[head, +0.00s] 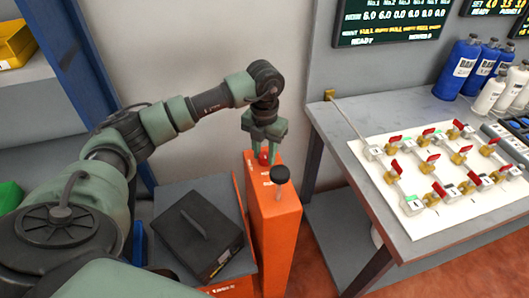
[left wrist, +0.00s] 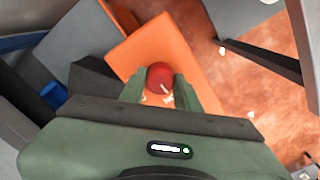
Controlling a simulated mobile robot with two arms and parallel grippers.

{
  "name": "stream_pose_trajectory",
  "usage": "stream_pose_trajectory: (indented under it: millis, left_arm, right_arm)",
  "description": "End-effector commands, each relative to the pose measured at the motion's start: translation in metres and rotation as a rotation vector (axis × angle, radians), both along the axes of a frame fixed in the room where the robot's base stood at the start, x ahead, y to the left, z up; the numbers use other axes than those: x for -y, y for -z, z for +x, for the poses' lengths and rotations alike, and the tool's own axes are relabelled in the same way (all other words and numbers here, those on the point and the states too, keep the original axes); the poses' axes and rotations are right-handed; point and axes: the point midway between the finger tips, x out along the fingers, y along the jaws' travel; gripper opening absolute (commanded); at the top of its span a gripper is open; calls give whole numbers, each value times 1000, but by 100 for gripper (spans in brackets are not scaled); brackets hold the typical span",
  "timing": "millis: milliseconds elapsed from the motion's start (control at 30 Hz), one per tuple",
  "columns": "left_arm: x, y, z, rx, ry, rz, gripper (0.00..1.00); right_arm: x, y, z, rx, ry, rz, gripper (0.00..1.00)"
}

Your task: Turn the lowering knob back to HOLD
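The lowering knob appears to be the small red knob (head: 264,157) on top of the tall orange housing (head: 274,225); its marking is too small to read. It also shows in the left wrist view (left wrist: 160,77), as a round red cap. My left gripper (head: 263,150) points down over it, one finger on each side, fingers apart. In the left wrist view the fingertips (left wrist: 160,90) flank the knob closely; I cannot tell whether they touch it. A black ball-topped lever (head: 281,175) stands on the housing nearer the camera. My right gripper is not in view.
A dark box with a handle (head: 198,232) sits left of the housing. A grey bench (head: 336,128) on the right carries a white board of red-handled valves (head: 450,175) and several bottles. A blue upright (head: 82,55) and shelf stand left. Red floor shows in front.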

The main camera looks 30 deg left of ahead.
Motion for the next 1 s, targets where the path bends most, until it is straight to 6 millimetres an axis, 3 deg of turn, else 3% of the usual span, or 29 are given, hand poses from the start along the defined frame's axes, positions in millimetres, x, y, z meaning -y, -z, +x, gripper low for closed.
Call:
stream_pose_trajectory:
  millis: [33, 100, 467, 800, 1000]
  left_arm:
    - [-1, -1, 1, 4, -3, 0, 43]
    - [-1, -1, 1, 3, -2, 0, 54]
    - [0, -5, 1, 2, 0, 0, 54]
    - [0, -59, 1, 6, -1, 0, 54]
    - [0, -77, 1, 3, -1, -1, 54]
  right_arm:
    - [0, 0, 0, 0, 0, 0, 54]
    - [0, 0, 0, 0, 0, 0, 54]
    - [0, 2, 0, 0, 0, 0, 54]
    - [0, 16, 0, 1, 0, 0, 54]
    - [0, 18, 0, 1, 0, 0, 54]
